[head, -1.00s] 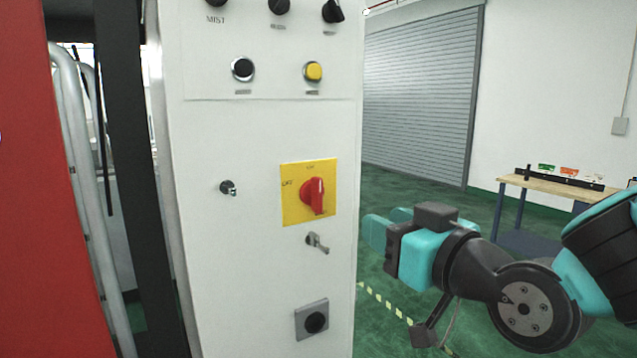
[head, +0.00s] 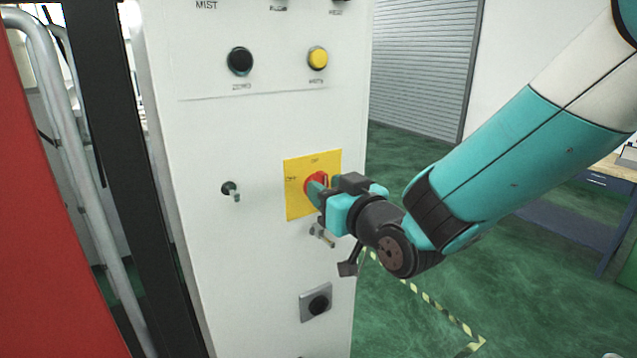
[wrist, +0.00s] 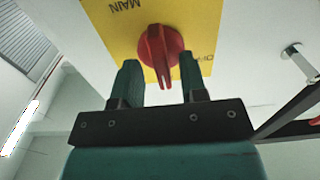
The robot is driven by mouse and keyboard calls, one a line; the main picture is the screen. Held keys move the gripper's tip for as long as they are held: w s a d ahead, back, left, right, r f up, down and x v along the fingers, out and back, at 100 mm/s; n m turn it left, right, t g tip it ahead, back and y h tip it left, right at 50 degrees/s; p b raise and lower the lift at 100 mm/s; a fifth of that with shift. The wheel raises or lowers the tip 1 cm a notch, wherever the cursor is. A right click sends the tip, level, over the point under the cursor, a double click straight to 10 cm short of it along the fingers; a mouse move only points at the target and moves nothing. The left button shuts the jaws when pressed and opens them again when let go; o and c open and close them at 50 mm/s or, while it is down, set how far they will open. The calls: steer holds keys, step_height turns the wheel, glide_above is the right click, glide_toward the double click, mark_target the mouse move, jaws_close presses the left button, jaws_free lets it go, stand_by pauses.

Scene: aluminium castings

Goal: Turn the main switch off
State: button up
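The main switch is a red rotary knob (head: 313,182) on a yellow plate (head: 296,205) on the white cabinet front. In the wrist view the red knob (wrist: 160,52) shows upside down, with "MAIN" and "OFF" lettering on the plate (wrist: 133,38). My gripper (head: 318,192) is at the plate, partly hiding the knob in the head view. In the wrist view my gripper (wrist: 160,82) is open, one finger on each side of the knob's handle, with gaps between. The handle lies between the fingers; I see no grip on it.
A key switch (head: 230,190) is left of the plate, and another key (head: 322,236) sits just below my gripper. A black button (head: 240,61) and yellow button (head: 317,58) are above. The green floor (head: 420,270) to the right is mostly clear.

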steer(key=shift+a, duration=0.1)
jaws_close()
